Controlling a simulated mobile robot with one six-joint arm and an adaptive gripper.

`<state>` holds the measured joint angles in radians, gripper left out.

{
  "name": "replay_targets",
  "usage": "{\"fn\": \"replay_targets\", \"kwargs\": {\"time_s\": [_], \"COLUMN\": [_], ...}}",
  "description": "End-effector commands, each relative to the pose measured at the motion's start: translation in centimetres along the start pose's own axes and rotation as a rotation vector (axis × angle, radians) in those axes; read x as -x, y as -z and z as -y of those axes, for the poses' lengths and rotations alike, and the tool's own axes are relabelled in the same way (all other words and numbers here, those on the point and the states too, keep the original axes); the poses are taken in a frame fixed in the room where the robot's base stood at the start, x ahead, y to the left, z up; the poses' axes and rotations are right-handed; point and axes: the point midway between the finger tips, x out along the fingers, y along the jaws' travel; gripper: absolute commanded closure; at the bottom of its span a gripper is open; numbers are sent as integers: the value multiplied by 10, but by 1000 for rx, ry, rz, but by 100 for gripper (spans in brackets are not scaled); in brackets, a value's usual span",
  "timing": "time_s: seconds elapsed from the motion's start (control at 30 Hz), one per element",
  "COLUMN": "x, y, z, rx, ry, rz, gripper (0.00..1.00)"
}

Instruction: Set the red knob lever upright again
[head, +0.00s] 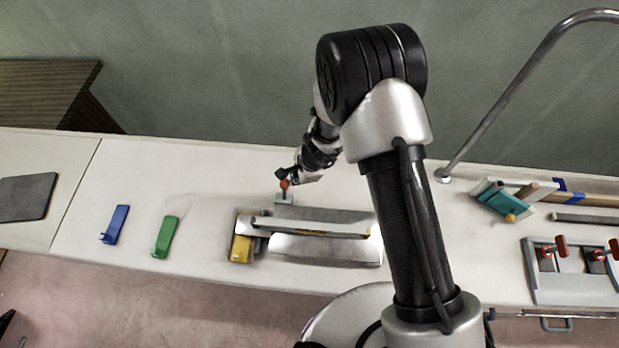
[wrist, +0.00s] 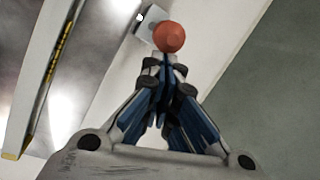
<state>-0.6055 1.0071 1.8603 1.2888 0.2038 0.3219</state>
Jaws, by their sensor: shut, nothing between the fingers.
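The red knob (head: 284,184) of the lever sits just above a small grey base (head: 284,199), behind the metal machine on the white counter. How far the lever tilts is hard to tell. My gripper (head: 281,173) is at the knob, on its far side. In the wrist view the red knob (wrist: 169,37) shows large just beyond the fingertips of my gripper (wrist: 163,62). The fingers are shut with nothing between them. They are very near the knob; whether they touch it I cannot tell. The lever's stem is mostly hidden.
The metal machine (head: 325,250) with a yellow block (head: 241,249) stands in front of the lever. Green (head: 165,236) and blue (head: 115,224) pieces lie left on the counter. At right are a teal tool (head: 503,201), a grey red-handled panel (head: 575,291) and a curved rail (head: 507,92).

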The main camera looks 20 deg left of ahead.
Motion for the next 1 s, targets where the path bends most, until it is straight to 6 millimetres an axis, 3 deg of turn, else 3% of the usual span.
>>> {"fn": "replay_targets", "kwargs": {"time_s": [0.4, 1.0], "x": [1, 2], "y": [-28, -32], "z": [11, 15], "rx": [3, 0], "ry": [0, 7], "rz": [7, 8], "gripper": [100, 100]}}
